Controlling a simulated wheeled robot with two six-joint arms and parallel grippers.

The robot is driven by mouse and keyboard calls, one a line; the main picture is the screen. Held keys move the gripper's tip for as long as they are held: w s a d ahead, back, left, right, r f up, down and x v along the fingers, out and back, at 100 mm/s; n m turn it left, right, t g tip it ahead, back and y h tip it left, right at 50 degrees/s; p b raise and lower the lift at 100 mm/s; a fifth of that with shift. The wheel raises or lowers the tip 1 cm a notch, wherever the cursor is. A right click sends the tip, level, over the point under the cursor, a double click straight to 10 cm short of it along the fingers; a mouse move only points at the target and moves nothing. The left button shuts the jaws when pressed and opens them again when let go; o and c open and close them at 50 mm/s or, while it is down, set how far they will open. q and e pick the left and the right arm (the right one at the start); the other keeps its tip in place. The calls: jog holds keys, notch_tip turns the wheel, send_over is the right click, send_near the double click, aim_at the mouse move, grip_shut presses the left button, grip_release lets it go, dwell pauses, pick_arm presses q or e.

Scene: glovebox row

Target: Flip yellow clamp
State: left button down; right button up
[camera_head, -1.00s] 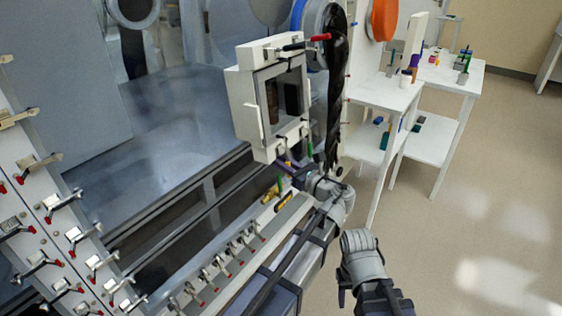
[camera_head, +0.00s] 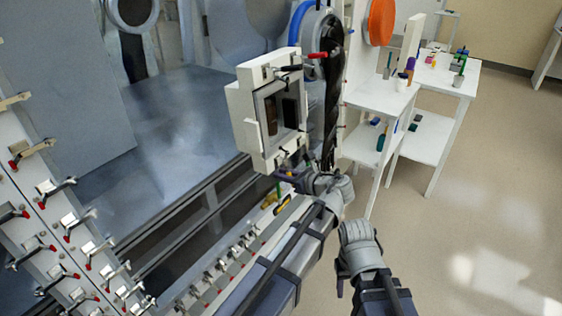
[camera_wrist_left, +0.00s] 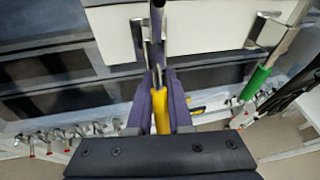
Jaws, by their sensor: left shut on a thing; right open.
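The yellow clamp (camera_wrist_left: 161,112) shows in the left wrist view as a yellow handle between the two purple fingers of my left gripper (camera_wrist_left: 159,88). The gripper is shut on it. My right gripper (camera_head: 339,278) is open and empty, off to the right over the floor.
A green-handled clamp (camera_wrist_left: 256,82) stands just right of my left gripper. Several red-tipped clamps line the ledge at left. White shelves (camera_head: 380,98) stand behind; the floor at right is clear.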

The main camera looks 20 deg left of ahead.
pick_arm(q)
jog(key=g+h+p, duration=0.1)
jog(key=h+p, duration=0.1)
jog(key=p, duration=0.1)
jog(key=d+g+h+p, duration=0.1)
jog(key=h+p, duration=0.1)
jog(key=p, duration=0.1)
jog(key=s+d+g+h+p, duration=0.1)
jog(key=h+p, duration=0.1)
jog(key=p, duration=0.1)
jog(key=shift+d+r+n+p, duration=0.2)
jog(key=shift+r+n+p, duration=0.15)
jog(key=shift+r+n, duration=0.05)
jog(key=shift+s+d+g+h+p, duration=0.1)
jog(key=shift+d+g+h+p, duration=0.2)
jog(key=shift+h+p, duration=0.45)
jog(key=shift+s+d+g+h+p, duration=0.1)
jog(key=shift+d+g+h+p, duration=0.15)
jog(key=shift+h+p, duration=0.45)
jog(key=shift+h, duration=0.35)
jog(key=c, duration=0.8)
grip_release()
jog(key=shift+c, duration=0.2)
jog(key=shift+r, duration=0.15)
jog(key=p+v, duration=0.7)
jog(key=shift+r, duration=0.25)
